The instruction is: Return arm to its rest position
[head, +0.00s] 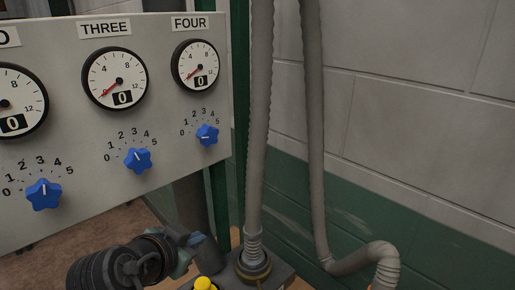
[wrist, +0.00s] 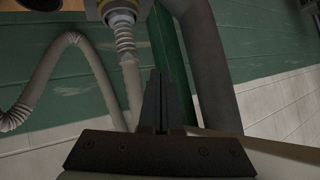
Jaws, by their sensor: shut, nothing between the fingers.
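My gripper (wrist: 160,80) shows in the wrist view with its two dark fingers together and nothing between them. Part of my dark jointed arm (head: 120,265) shows at the bottom of the head view, below the control panel (head: 190,100). I cannot make out the fingers clearly in the head view. In the wrist view a ribbed grey hose (wrist: 124,38) and a green post (wrist: 170,60) lie beyond the fingers.
The panel carries round gauges, including FOUR (head: 196,65), and blue knobs, including one under THREE (head: 138,160). Grey hoses (head: 258,120) hang to its right, one joining a dark fitting (head: 253,268). A yellow button (head: 204,284) is at the bottom. A green and white block wall (head: 420,130) stands behind.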

